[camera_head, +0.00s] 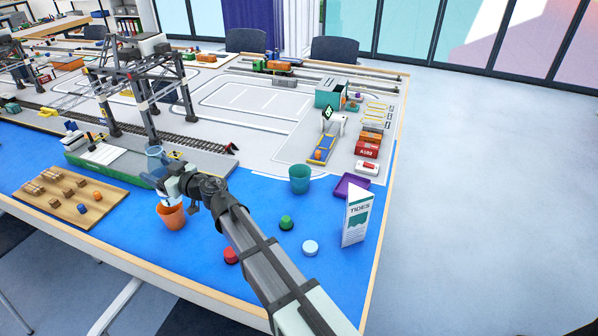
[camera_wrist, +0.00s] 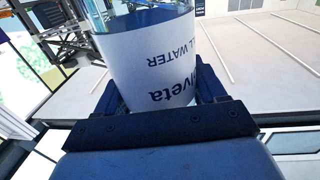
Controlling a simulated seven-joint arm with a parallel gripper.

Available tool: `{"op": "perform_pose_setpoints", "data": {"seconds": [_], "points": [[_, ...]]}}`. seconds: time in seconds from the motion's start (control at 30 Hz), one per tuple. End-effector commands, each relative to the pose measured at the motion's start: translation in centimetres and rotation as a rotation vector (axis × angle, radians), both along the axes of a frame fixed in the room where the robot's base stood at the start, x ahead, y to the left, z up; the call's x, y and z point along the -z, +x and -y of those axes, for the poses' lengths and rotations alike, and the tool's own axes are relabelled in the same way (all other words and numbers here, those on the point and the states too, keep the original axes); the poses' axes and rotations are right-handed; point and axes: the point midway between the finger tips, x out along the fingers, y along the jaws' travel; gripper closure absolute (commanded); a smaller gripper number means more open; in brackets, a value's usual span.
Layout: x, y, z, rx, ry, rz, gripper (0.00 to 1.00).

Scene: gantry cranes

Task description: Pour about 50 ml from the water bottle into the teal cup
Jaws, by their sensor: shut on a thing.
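The teal cup (camera_head: 299,179) stands upright on the blue mat, right of centre in the head view. My gripper (camera_head: 166,184) is shut on the water bottle (camera_head: 154,155), well to the left of the teal cup. The bottle is clear bluish with a white label. In the wrist view the bottle (camera_wrist: 150,62) sits between the fingers (camera_wrist: 155,105), and its label lettering appears upside down. My gripper partly hides the bottle in the head view, and its exact tilt and water level are hard to tell.
An orange cup (camera_head: 171,215) overlaps the bottle's lower part in view; whether they touch is unclear.

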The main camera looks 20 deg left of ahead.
Motion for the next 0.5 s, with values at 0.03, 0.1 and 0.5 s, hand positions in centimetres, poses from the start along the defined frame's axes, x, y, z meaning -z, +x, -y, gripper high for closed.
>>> {"op": "perform_pose_setpoints", "data": {"seconds": [0.03, 0.1, 0.5], "points": [[0.0, 1.5, 0.9, 0.031, 0.0, 0.0, 0.69], [0.0, 3.4, 2.0, 0.068, 0.001, 0.0, 0.69], [0.0, 13.3, 9.0, 0.287, 0.001, 0.001, 0.69]]}}
